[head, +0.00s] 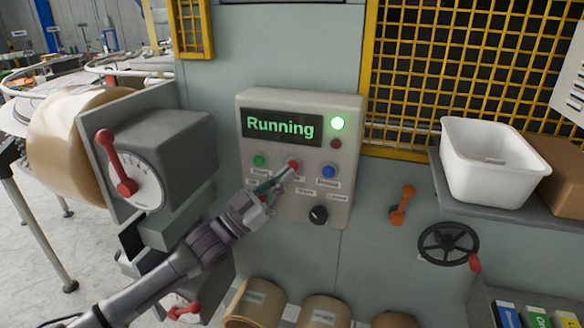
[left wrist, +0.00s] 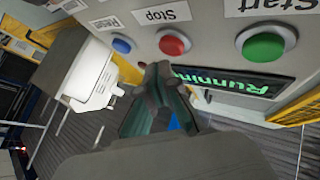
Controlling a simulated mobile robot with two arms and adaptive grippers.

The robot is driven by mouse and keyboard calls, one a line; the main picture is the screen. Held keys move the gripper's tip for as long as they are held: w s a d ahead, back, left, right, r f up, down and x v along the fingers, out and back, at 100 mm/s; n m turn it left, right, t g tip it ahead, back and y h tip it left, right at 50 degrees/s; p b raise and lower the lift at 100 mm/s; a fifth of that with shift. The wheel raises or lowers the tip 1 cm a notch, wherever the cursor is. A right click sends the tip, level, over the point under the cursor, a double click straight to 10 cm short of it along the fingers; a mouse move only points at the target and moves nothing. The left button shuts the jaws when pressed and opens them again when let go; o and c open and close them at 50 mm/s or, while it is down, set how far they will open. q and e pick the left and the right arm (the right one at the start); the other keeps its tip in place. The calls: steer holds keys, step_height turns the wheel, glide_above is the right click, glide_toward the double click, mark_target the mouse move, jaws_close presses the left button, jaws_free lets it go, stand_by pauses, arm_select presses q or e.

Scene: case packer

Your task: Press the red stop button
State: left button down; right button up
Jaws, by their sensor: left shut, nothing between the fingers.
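The red stop button (head: 293,165) is on the grey control panel (head: 353,130), between a green and a blue button. In the left wrist view the red stop button (left wrist: 173,43) shows beside its "Stop" label. My left gripper (head: 287,171) is shut and empty, its fingertips at the lower left of the red button in the head view. In the left wrist view the left gripper (left wrist: 160,72) points close to that button; I cannot tell whether it touches. My right gripper is not in view.
The green button (head: 259,161) and blue button (head: 328,171) flank the red one, with a black knob (head: 318,214) below. A grey box with a red lever (head: 116,160) stands out at left. An orange handle (head: 402,204) and black handwheel (head: 448,243) are at right.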

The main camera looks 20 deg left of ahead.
arm_select(q)
steer(key=shift+w, duration=0.1)
steer(key=shift+w, duration=0.35)
steer(key=shift+w+b, duration=0.15)
steer(key=shift+b, duration=0.15)
steer(key=shift+w, duration=0.25)
stand_by(0.5)
steer(key=shift+s, duration=0.9)
steer(key=shift+s+p, duration=0.1)
steer(key=shift+p, duration=0.25)
steer(key=shift+s+a+p, duration=0.1)
steer(key=shift+s+p, duration=0.9)
steer(key=shift+s, duration=1.4)
